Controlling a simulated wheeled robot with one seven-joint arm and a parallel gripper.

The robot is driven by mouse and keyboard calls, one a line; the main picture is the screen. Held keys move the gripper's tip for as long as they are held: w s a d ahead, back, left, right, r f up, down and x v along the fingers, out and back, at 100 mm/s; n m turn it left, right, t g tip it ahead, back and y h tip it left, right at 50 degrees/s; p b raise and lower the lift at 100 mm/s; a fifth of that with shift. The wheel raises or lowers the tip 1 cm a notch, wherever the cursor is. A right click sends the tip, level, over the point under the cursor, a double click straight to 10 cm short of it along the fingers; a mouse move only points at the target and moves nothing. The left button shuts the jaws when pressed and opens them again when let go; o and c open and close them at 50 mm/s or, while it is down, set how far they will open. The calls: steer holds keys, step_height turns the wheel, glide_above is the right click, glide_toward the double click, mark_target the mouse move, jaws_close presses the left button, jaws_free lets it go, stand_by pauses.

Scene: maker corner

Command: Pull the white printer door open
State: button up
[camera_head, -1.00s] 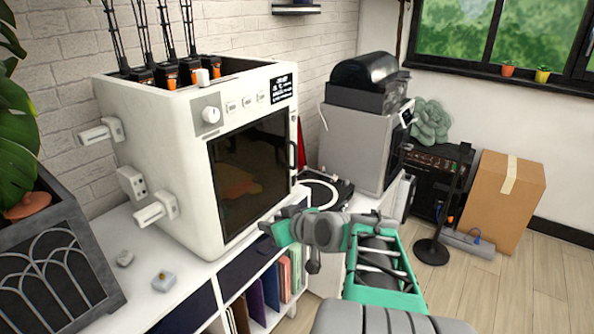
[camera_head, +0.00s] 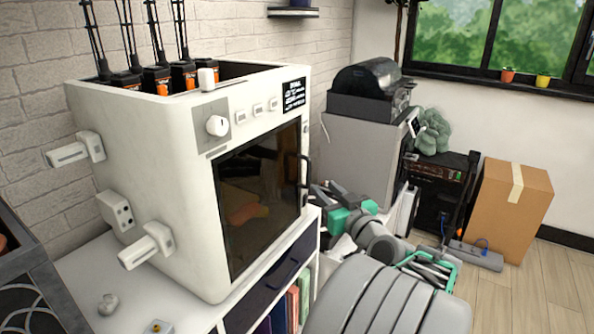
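The white printer (camera_head: 165,195) stands on a white shelf unit at the left. Its door (camera_head: 255,205) has a dark window and looks shut, with an orange shape behind it. The dark upright door handle (camera_head: 305,180) is at the door's right edge. My gripper (camera_head: 318,196) is just right of the handle, at about the height of its lower part. My arm partly covers it, and its fingers are too small and overlapped to tell their opening. I cannot tell whether it touches the handle.
The white shelf unit (camera_head: 85,260) holds several upright books or folders below. A grey machine (camera_head: 360,150) with a black top stands behind my arm. The wooden floor in front is clear.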

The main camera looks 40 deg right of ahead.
mark_target(309, 174)
steer(key=p+x, duration=0.1)
steer(key=x, duration=0.7)
steer(key=shift+w, duration=0.15)
jaws_close()
stand_by(1.1)
